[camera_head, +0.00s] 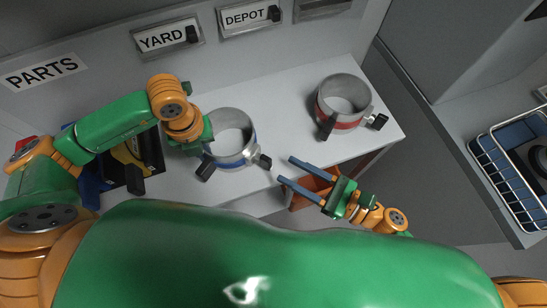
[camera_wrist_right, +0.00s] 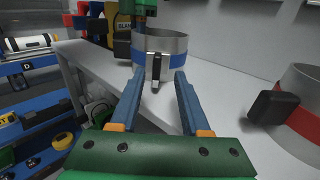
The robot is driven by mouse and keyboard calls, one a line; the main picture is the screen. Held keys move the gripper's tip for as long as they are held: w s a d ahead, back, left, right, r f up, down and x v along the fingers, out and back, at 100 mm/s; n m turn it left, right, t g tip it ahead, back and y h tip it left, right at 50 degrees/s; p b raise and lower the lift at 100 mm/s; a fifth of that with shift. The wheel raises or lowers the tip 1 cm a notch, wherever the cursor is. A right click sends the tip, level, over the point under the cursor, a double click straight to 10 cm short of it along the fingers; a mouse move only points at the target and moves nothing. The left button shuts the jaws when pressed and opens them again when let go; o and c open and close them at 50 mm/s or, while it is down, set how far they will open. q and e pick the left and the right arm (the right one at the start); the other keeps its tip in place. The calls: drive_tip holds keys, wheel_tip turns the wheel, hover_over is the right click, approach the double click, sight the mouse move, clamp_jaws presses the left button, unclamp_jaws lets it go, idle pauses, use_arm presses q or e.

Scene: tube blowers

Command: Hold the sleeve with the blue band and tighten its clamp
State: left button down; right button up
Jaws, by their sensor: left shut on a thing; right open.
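The grey metal sleeve with the blue band (camera_head: 233,159) stands upright on the white bench. Its clamp has a black knob (camera_head: 264,161) at the lower right, and another black part (camera_head: 206,169) sticks out at the lower left. My left gripper (camera_head: 205,138) is shut on the left side of this sleeve; its fingertips are mostly hidden. My right gripper (camera_head: 285,168) is open and empty, right of the knob and apart from it. In the right wrist view the sleeve (camera_wrist_right: 172,46) and the clamp's black knob (camera_wrist_right: 156,66) lie ahead, between the open fingers (camera_wrist_right: 160,74).
A sleeve with a red band (camera_head: 340,123) stands further right on the bench (camera_head: 280,105). A dark holder with yellow (camera_head: 130,160) is left, behind my left arm. An orange bin (camera_head: 310,188) lies below the bench edge. A wire basket (camera_head: 510,195) is far right.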

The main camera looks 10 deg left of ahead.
sight(260, 150)
drive_tip(key=x, duration=0.5)
drive_tip(key=shift+w+a, duration=0.1)
drive_tip(key=shift+a, duration=0.1)
clamp_jaws()
drive_tip(key=m, duration=0.4)
drive_tip(key=shift+w+d, duration=0.1)
drive_tip(key=shift+w, duration=0.1)
drive_tip(key=m, duration=0.4)
drive_tip(key=shift+w+d+f+m, duration=0.15)
drive_tip(key=shift+w+m, duration=0.1)
drive_tip(key=shift+m, duration=0.15)
drive_tip(key=m, duration=0.5)
drive_tip(key=shift+w+f, duration=0.15)
drive_tip(key=shift+f, duration=0.15)
drive_tip(key=shift+f+m, duration=0.1)
drive_tip(key=shift+m, duration=0.95)
drive_tip(key=shift+f+m, duration=0.15)
drive_tip(key=shift+m, duration=0.9)
